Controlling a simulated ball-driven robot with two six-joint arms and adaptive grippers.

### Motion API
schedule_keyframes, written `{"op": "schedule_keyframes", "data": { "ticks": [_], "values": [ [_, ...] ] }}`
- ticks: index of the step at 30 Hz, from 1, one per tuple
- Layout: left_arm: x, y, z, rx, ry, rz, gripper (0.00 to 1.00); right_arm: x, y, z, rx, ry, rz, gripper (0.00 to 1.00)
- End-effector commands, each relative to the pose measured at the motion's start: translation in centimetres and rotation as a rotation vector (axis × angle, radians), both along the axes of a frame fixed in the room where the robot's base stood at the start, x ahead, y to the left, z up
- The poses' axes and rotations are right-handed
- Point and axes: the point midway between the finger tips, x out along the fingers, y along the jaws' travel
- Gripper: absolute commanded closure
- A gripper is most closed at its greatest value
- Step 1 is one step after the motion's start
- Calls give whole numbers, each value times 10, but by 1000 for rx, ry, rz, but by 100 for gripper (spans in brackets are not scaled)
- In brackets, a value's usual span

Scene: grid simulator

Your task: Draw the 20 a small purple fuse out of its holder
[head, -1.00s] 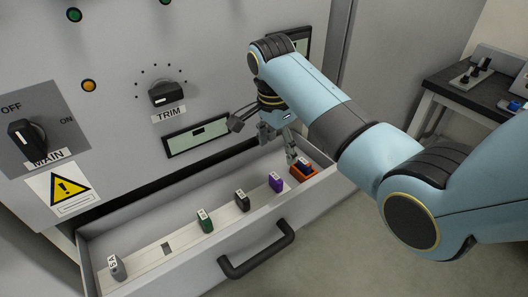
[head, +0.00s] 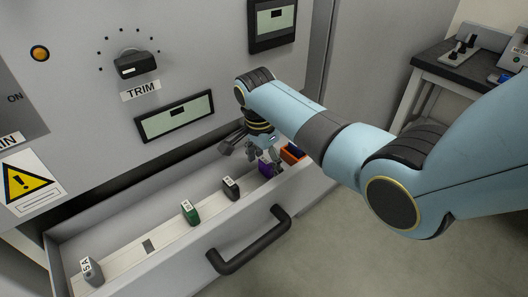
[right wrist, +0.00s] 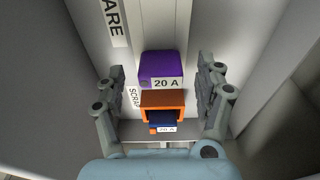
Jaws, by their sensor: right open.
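The small purple fuse (head: 265,168) stands in the holder strip (head: 210,199) inside the open drawer, toward its right end. In the right wrist view the purple fuse (right wrist: 162,70) carries a "20 A" label. My right gripper (head: 262,155) is above and beside the fuse, partly covering it in the head view. In the right wrist view its fingers (right wrist: 162,90) are spread wide, one on each side of the fuse, with nothing between them touching. My left gripper is not in view.
An orange bin (right wrist: 163,101) holding a blue "20 A" fuse (right wrist: 164,128) is right beside the purple fuse. Black (head: 231,188), green (head: 190,212) and grey (head: 92,271) fuses stand along the strip, with one empty slot (head: 149,246). The drawer handle (head: 249,241) sticks out in front.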

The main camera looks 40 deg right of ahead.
Motion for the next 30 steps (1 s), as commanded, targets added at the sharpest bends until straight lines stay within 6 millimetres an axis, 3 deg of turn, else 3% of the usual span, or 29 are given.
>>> {"op": "schedule_keyframes", "data": {
  "ticks": [3, 12, 26, 30],
  "values": [
    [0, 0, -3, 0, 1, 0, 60, 0, -1, -9, 0, 0, 0, 29],
    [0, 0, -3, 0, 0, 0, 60, 1, -2, -10, -1, -1, 0, 29],
    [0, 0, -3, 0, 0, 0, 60, 0, -2, -10, -1, -1, 0, 88],
    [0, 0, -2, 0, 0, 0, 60, 1, -2, -9, -1, -1, 0, 88]
  ]
}}
